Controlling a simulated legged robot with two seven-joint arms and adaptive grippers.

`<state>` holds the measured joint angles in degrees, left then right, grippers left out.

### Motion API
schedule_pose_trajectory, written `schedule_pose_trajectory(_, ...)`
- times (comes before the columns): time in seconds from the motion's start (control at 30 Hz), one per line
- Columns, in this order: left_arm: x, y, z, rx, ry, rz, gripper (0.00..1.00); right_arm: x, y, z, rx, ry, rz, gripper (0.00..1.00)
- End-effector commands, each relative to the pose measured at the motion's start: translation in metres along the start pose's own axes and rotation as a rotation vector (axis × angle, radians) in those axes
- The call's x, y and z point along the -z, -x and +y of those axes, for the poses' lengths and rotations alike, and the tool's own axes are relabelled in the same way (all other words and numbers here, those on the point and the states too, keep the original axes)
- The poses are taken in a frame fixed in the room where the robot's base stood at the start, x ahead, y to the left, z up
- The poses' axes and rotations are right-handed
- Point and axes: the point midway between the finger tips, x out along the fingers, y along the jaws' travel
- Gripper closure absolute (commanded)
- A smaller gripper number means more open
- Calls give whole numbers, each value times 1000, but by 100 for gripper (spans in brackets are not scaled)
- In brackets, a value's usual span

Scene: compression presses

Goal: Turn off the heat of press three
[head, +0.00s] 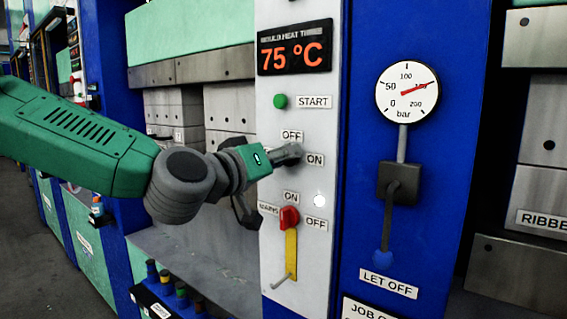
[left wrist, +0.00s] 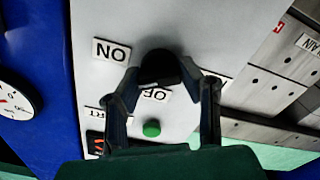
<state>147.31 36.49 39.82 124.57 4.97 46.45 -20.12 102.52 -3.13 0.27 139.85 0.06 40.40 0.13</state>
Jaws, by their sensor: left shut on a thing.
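The white control panel (head: 315,100) of the press carries a display (head: 295,47) reading 75 °C. Below its green START button (head: 280,101) are an OFF label (head: 292,136) and an ON label (head: 315,160). My left gripper (head: 289,154) is at the panel between these labels. In the left wrist view, upside down, its two fingers are shut on a dark round knob (left wrist: 160,66), beside the ON label (left wrist: 111,52). The OFF label (left wrist: 155,94) is partly covered by the knob. The way the knob points cannot be told. My right gripper is not in view.
Below is a red mains switch (head: 289,218) on a yellow plate with its own ON and OFF labels. To the right are a pressure gauge (head: 406,91) and a blue-tipped let-off lever (head: 384,256). Press blocks (head: 230,108) stand behind my arm.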

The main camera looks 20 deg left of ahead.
Motion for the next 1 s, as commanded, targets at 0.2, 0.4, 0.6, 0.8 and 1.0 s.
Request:
schedule_pose_trajectory(0.2, 4, -1, -3, 1, 209, 14, 96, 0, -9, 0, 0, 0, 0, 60)
schedule_pose_trajectory(0.4, 4, -1, -4, 0, 400, 14, 96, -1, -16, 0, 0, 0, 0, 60)
schedule_pose_trajectory(0.6, 4, -1, -5, 0, 590, 16, 96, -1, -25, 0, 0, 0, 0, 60)
schedule_pose_trajectory(0.8, 3, -1, -6, -1, 765, 16, 96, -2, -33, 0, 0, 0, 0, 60)
schedule_pose_trajectory(1.0, 3, -1, -7, -1, 905, 16, 96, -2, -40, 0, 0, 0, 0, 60)
